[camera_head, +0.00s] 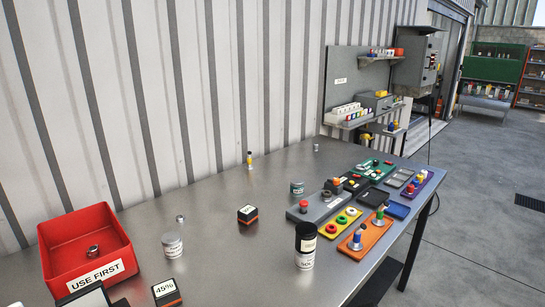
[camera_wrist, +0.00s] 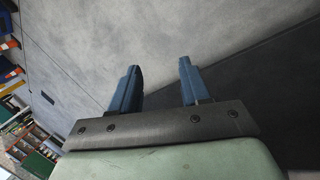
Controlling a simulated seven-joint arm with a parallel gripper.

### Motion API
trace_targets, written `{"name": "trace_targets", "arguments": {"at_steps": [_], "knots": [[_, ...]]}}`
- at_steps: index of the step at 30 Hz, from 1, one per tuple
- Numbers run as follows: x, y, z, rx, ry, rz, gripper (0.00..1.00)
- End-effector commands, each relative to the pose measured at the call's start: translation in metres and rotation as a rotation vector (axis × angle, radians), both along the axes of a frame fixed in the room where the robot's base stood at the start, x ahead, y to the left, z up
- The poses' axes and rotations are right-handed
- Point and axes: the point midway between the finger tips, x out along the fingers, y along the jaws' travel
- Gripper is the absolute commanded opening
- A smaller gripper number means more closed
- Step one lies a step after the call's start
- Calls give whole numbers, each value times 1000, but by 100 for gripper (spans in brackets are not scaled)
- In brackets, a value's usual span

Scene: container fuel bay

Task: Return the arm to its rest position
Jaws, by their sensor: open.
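My gripper (camera_wrist: 158,85) shows in the wrist view with its two blue fingers apart and nothing between them. Behind the fingers are grey floor and a darker surface, with no object close to the fingertips. In the head view neither my gripper nor my arm can be made out. The metal table (camera_head: 225,250) fills the lower part of the head view.
A red bin (camera_head: 60,238) labelled "USE FIRST" stands at the table's left. A black and white jar (camera_head: 305,260), a small pale jar (camera_head: 172,245) and coloured trays (camera_head: 365,236) stand on the table. A corrugated wall (camera_head: 170,90) runs behind. Open floor (camera_head: 475,200) lies right.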

Motion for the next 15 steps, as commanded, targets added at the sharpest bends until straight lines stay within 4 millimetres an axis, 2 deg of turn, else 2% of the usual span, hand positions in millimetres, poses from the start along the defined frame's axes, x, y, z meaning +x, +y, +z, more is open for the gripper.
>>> {"name": "trace_targets", "arguments": {"at_steps": [1, 6, 15], "knots": [[-23, 19, -14, 29, 33, -13, 46], [-86, 71, -52, 119, 130, -71, 46], [-209, 151, -94, 242, 329, -184, 46]]}}
